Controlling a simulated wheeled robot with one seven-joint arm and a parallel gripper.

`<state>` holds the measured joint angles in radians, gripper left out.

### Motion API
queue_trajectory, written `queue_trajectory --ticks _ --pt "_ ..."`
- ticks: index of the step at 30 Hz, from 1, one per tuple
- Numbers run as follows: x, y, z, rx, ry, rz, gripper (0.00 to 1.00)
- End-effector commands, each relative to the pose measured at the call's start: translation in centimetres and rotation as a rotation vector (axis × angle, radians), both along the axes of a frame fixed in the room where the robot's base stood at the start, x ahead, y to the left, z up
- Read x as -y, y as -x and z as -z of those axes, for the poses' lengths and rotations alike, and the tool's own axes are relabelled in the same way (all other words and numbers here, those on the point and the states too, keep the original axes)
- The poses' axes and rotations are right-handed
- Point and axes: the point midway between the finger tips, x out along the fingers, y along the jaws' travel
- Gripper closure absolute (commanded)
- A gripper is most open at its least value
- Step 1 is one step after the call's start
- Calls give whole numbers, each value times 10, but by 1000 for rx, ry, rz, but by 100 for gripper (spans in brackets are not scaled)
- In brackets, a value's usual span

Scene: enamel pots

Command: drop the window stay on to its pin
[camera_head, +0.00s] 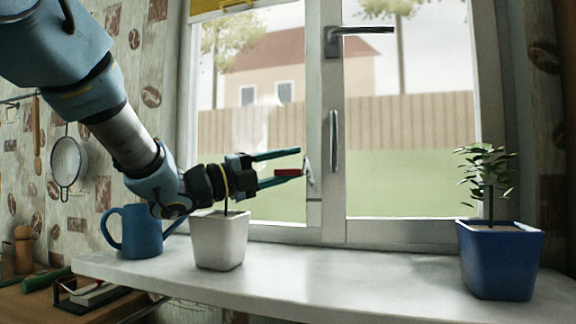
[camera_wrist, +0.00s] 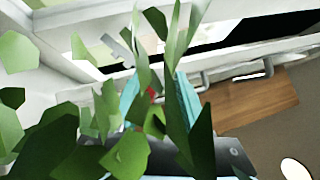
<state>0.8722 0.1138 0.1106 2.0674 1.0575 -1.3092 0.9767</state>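My gripper (camera_head: 300,165) reaches from the left in front of the window frame, its two teal fingers apart. A small red piece (camera_head: 288,172) shows between the fingers, closer to the lower one, with a gap below the upper finger. A thin light-grey piece (camera_head: 309,172) stands just beyond the fingertips against the frame. The red piece and this grey piece may be parts of the window stay; I cannot tell for sure. In the wrist view, leaves cover most of my gripper (camera_wrist: 158,92), and only a speck of red shows. I cannot make out the pin.
A white pot (camera_head: 220,242) with a plant stands on the sill (camera_head: 340,275) below my gripper. A blue pot (camera_head: 500,262) with a plant stands at the right. The sill between the pots is clear. Plant leaves (camera_wrist: 130,155) hang close to the wrist camera.

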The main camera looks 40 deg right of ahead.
Motion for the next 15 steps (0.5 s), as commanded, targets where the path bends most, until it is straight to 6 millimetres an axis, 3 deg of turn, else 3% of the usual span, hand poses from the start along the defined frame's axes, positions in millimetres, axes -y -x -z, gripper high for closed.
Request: queue_trajectory --ticks 5,15 --pt "-15 -5 4 0 1 -3 54" --pt "-76 -20 19 0 1 -4 54"
